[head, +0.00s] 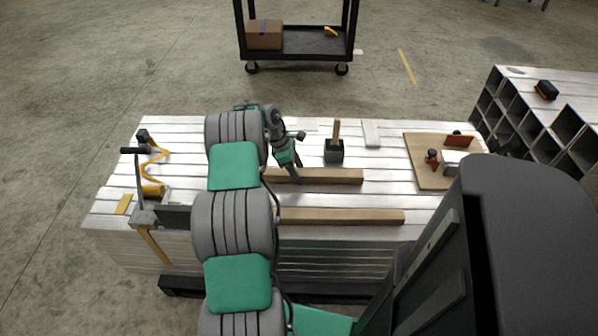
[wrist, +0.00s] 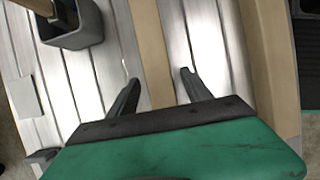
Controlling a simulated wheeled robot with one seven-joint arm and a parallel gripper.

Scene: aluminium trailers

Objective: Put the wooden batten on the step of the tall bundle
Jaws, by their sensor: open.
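A wooden batten (head: 335,176) lies flat on the light metal top of the bundle (head: 385,155) in front of me, running left to right. A second, longer batten (head: 365,217) lies parallel to it, nearer the front edge. My gripper (head: 296,178) points down at the first batten's left part. In the wrist view my gripper (wrist: 159,77) is open, with one finger on each side of the first batten (wrist: 150,45); I cannot tell whether they touch it. The second batten (wrist: 268,55) runs along the right. My arm hides the battens' left ends in the head view.
A wooden board with clamps (head: 425,170) lies to the right. A clamp and yellow strap (head: 150,190) are at left. Another bundle of square tubes (head: 545,110) stands far right; a black cart (head: 295,45) behind.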

